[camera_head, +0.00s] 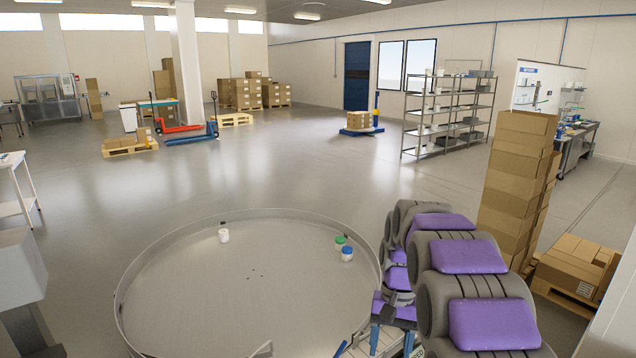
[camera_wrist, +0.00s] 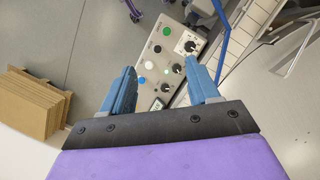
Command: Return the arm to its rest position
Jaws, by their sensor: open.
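My arm, grey with purple pads (camera_head: 468,257), fills the lower right of the head view. Its bent links stand beside the round table. In the wrist view my gripper (camera_wrist: 160,66) has two blue fingers spread well apart with nothing held between them. Beyond the fingers is a beige control panel (camera_wrist: 150,66) with black dials and green, white and blue buttons. I cannot tell whether the fingers touch it; they overlap it in the picture.
A round, rimmed steel table (camera_head: 230,290) carries a white jar (camera_head: 224,235), a green-lidded jar (camera_head: 340,241) and a blue-lidded jar (camera_head: 347,254). Tall stacked cartons (camera_head: 515,185) stand right of my arm. Cardboard (camera_wrist: 35,103) lies left in the wrist view. Open floor (camera_head: 290,165) lies behind.

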